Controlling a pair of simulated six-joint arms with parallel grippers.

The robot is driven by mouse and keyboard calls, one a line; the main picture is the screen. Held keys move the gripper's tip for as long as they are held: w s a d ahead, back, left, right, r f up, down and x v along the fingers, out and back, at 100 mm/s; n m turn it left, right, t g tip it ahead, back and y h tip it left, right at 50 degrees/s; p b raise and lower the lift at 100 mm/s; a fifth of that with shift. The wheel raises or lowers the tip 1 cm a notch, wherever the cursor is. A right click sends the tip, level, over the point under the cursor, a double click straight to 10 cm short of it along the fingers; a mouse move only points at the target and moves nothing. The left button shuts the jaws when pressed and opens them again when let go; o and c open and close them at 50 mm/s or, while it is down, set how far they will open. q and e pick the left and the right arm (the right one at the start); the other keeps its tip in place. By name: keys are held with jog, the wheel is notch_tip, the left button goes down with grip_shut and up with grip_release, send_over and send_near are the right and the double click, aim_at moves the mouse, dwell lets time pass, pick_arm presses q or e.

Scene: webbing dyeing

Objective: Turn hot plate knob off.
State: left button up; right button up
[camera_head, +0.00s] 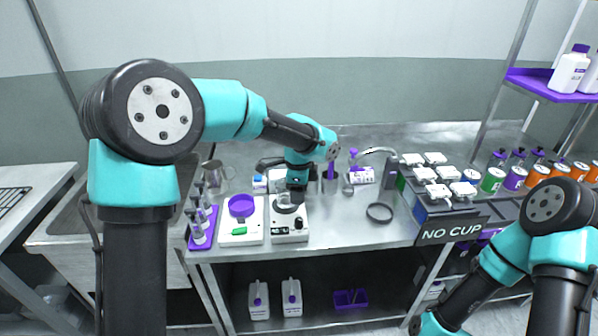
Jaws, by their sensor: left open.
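The white hot plate (287,232) stands on the steel bench, left of centre. Its front face carries small dark knobs (298,224), too small to read their setting. My left gripper (293,193) points down over the back of the hot plate, above and behind the knobs. It is open. I cannot tell whether its fingers touch the glass. My right arm is at the lower right, and its gripper is out of view.
Left of the hot plate are a white scale with a purple dish (241,206) and a purple rack of bottles (202,228). A dark ring (379,212) lies to the right. Bench between hot plate and ring is clear.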

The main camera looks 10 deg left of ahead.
pick_arm(q)
notch_tip(320, 180, up, 7)
jog(key=shift+f, duration=0.15)
dwell(0.4)
